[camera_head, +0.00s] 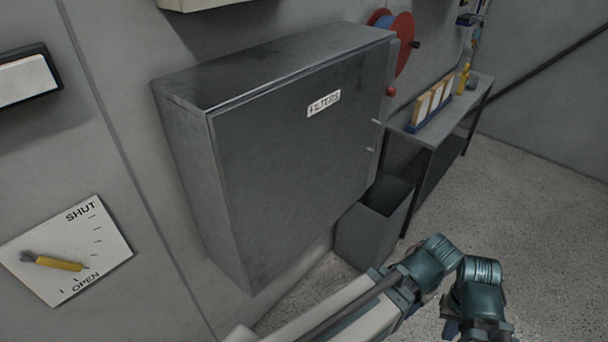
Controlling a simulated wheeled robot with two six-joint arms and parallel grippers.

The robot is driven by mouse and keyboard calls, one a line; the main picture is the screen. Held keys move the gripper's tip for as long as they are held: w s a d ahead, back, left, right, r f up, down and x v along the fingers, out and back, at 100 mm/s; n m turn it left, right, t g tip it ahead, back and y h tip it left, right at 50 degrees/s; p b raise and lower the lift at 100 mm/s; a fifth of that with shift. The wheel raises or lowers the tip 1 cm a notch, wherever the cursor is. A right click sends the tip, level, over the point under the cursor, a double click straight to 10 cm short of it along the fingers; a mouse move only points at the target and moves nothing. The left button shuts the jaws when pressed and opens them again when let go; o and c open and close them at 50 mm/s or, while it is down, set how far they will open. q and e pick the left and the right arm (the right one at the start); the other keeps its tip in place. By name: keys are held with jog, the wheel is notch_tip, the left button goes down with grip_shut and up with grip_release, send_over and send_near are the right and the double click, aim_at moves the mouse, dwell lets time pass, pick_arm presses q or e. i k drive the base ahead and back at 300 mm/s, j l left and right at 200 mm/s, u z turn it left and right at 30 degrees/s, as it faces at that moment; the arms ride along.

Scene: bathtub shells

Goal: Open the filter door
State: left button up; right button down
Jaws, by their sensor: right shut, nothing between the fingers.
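The filter door (290,165) is the dark grey metal front of a wall cabinet (185,165), with a white "FILTERS" label (323,103) high on it. The door looks closed and flush with the cabinet. Two small light metal pieces (376,121) stick out near its right edge, beside a thin upright strip; I cannot tell if they form a handle. My right arm crosses the bottom of the view, with teal wrist joints. My right gripper (480,332) is at the bottom edge, mostly cut off, shut and empty. It is apart from the door, below and right of it. My left gripper is out of view.
A grey open bin (372,238) stands below the cabinet's right side. A narrow bench (440,112) with small items is beyond it. A red and blue reel (393,40) hangs on the wall. A SHUT/OPEN dial plate (68,248) is at left. Speckled floor (530,200) is clear at right.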

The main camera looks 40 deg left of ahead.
aim_at(294, 155)
jog(key=u, duration=2.35)
jog(key=l, duration=0.8)
jog(key=k+l, duration=0.15)
jog(key=l, duration=0.65)
jog(key=i+l, duration=0.5)
